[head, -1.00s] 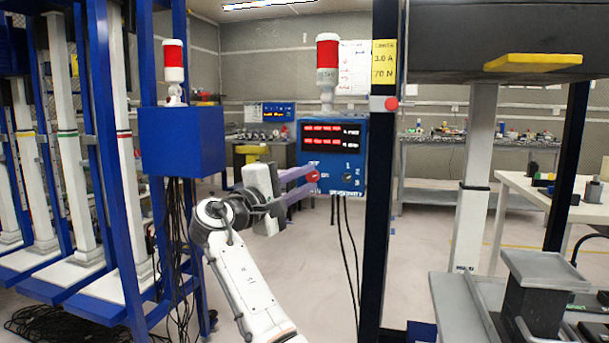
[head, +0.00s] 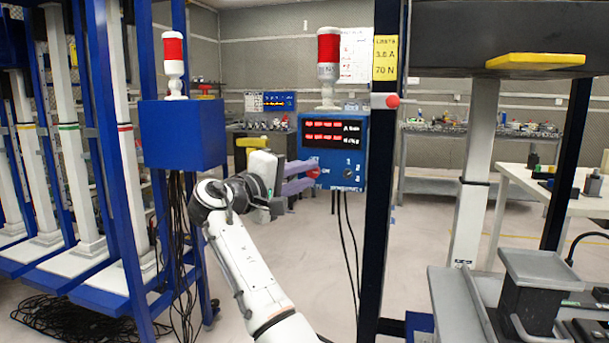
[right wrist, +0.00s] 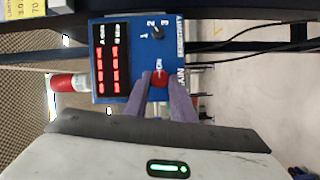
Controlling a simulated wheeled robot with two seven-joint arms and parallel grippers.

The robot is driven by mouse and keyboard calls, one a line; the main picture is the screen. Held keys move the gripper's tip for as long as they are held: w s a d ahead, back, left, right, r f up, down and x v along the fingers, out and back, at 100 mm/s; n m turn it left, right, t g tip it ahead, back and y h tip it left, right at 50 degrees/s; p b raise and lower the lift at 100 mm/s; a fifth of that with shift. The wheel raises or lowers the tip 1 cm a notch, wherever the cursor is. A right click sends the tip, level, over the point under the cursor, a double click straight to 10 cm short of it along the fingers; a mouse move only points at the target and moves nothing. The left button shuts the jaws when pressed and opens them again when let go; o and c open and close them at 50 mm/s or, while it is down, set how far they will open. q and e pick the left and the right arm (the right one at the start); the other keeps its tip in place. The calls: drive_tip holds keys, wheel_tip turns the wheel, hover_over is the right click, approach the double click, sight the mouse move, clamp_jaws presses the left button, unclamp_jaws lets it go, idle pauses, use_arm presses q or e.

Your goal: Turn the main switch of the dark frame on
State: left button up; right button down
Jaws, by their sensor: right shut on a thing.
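The main switch is a red knob (head: 314,173) at the lower left of the blue control box (head: 341,185), which is mounted beside the dark frame's post (head: 382,230). In the right wrist view the red knob (right wrist: 160,77) sits between the two purple-grey fingertips of my right gripper (right wrist: 159,86), near lettering that reads "MAIN" and "ON". My right gripper (head: 308,178) reaches in from the left in the head view and is shut on the knob. The fingers partly hide the knob, so its exact angle cannot be told. My left gripper is not in view.
The box carries a lit red display (head: 336,131), a black 1-2-3 selector (head: 348,174) and a red-white beacon (head: 328,65). A red button (head: 392,101) is on the dark post. A second blue box (head: 182,134) stands left, on a blue frame. Cables hang below both boxes.

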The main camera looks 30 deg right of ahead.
drive_tip(key=c, duration=1.5)
unclamp_jaws()
drive_tip(key=p+v, duration=0.1)
drive_tip(key=v, duration=0.9)
drive_tip(key=shift+s+a, duration=0.1)
drive_tip(key=shift+a, duration=0.05)
